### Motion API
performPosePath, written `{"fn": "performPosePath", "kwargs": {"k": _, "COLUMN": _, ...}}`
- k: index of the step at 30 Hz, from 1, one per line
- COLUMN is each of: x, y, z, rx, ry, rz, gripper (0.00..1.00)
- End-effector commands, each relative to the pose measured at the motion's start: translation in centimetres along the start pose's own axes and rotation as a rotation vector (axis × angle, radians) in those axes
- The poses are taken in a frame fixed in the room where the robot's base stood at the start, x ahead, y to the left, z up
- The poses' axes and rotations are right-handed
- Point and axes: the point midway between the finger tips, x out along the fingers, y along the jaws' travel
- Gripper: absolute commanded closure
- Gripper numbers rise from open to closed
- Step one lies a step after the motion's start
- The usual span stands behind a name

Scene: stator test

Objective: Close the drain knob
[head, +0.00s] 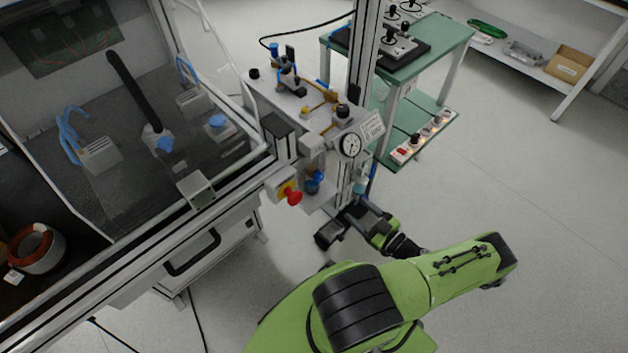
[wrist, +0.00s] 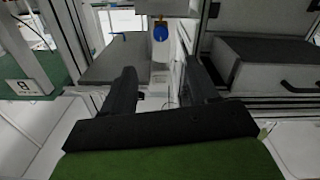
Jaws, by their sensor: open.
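A small blue knob (head: 314,183), which looks like the drain knob, sits low on the air unit below the round pressure gauge (head: 350,145). In the wrist view the blue knob (wrist: 160,34) is ahead of my gripper, near the top and roughly centred between the fingers. My gripper (wrist: 160,85) is open and empty, its two dark fingers apart. In the head view my gripper (head: 335,228) is below the blue knob and clear of it. The knob's turned position is too small to tell.
A red emergency stop (head: 293,197) on a yellow plate juts out just left of the knob. The glazed test cabinet (head: 190,230) stands left, with a black handle (head: 192,252). A green table (head: 445,45) stands behind right. The floor (head: 530,190) at right is clear.

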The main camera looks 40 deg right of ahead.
Motion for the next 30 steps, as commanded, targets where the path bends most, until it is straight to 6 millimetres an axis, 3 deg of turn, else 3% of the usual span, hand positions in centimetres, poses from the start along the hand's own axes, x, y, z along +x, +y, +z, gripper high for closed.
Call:
{"fn": "performPosePath", "kwargs": {"k": 16, "x": 12.9, "y": -0.3, "z": 0.1, "rx": 0.003, "ry": 0.001, "rz": -0.009, "gripper": 0.41}}
{"fn": "performPosePath", "kwargs": {"k": 21, "x": 14.7, "y": -0.2, "z": 0.0, "rx": 0.005, "ry": -0.001, "rz": -0.008, "gripper": 0.41}}
{"fn": "performPosePath", "kwargs": {"k": 29, "x": 14.9, "y": -0.2, "z": -0.1, "rx": 0.005, "ry": -0.002, "rz": -0.008, "gripper": 0.41}}
{"fn": "performPosePath", "kwargs": {"k": 30, "x": 14.9, "y": -0.2, "z": -0.1, "rx": 0.005, "ry": -0.002, "rz": -0.008, "gripper": 0.47}}
